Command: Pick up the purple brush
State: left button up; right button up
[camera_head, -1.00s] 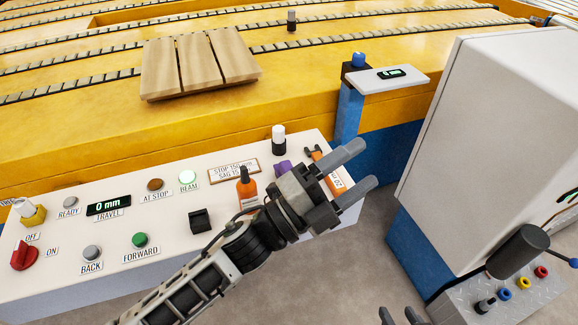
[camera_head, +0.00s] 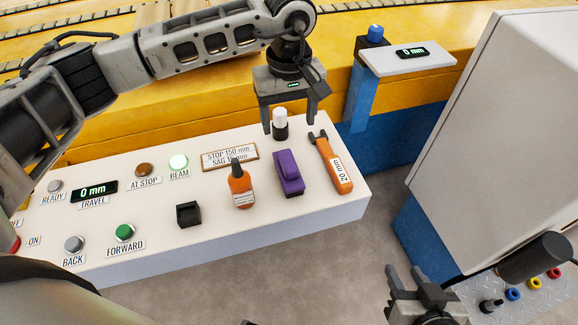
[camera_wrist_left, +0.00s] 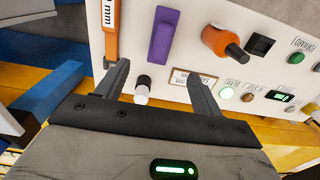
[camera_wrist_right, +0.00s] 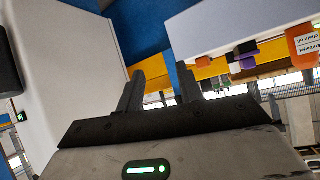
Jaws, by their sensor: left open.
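The purple brush (camera_head: 289,174) lies on the white console top (camera_head: 222,218), between an orange bottle and an orange-handled tool. My left gripper (camera_head: 289,124) is open and empty, pointing down over the console's far edge, behind the brush. In the left wrist view the brush (camera_wrist_left: 163,35) shows beyond the open fingers (camera_wrist_left: 157,72), apart from them. My right gripper (camera_head: 405,270) is open and empty at the lower right, off the console. It also shows in the right wrist view (camera_wrist_right: 160,75), where a small purple patch (camera_wrist_right: 249,60) may be the brush.
A white-capped dark cylinder (camera_head: 280,124) stands behind, close to my left fingers. A black block (camera_head: 189,214) and buttons lie left. A grey cabinet (camera_head: 490,110) stands right.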

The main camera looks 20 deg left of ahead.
aim_at(288, 159)
pick_arm(q)
notch_tip(288, 159, down, 7)
jog(key=shift+d+f, duration=0.1)
jog(key=shift+s+f+p, duration=0.15)
jog(key=shift+f+p, duration=0.2)
jog(key=shift+f, duration=1.05)
jog(key=shift+s+f+p, duration=0.15)
jog(key=shift+f+p, duration=0.15)
jog(key=shift+f, duration=1.05)
jog(key=shift+c, duration=0.4)
jog(key=c, duration=1)
